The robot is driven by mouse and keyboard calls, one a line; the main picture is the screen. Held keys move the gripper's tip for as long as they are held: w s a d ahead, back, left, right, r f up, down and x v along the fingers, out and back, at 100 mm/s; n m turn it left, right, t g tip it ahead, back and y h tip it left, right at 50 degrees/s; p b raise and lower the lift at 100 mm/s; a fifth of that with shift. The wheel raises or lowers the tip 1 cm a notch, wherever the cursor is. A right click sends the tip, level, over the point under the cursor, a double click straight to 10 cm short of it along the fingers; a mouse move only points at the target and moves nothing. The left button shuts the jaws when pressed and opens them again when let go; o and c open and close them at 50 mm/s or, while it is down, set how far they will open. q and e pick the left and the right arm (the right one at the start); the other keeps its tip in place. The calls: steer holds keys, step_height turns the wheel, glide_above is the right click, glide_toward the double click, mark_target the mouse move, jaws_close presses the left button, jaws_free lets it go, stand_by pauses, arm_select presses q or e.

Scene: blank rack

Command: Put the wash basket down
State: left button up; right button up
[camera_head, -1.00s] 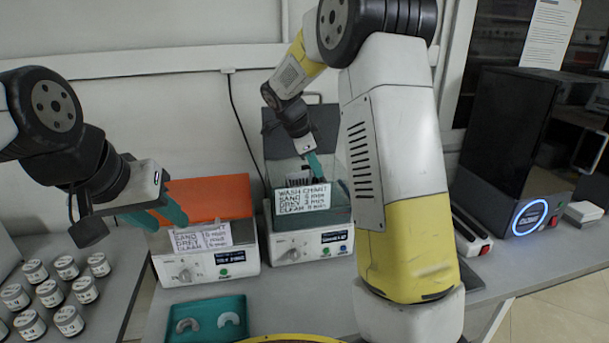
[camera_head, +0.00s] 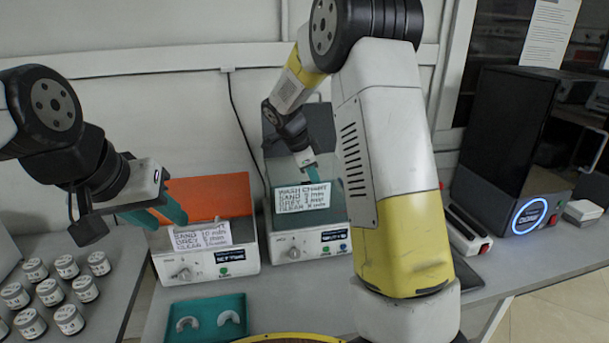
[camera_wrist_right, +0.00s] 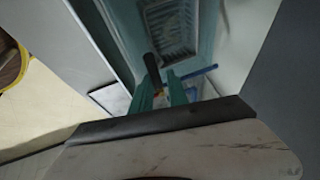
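The wash basket (camera_wrist_right: 168,28) shows in the right wrist view as a pale grid inside a glassy tank, below my right gripper (camera_wrist_right: 160,95). The basket is hidden there. Whether it touches the tank floor cannot be told. My left gripper (camera_head: 158,214) is open and empty, in front of the left bath (camera_head: 215,262).
A teal tray (camera_head: 206,310) with two pale arches lies in front. Several lidded jars (camera_head: 50,292) stand at left. A black machine (camera_head: 510,140) with a blue ring stands at right. An orange lid (camera_head: 209,195) is raised behind the left bath.

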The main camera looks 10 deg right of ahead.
steer(key=shift+o, duration=0.8)
steer(key=shift+r, duration=0.1)
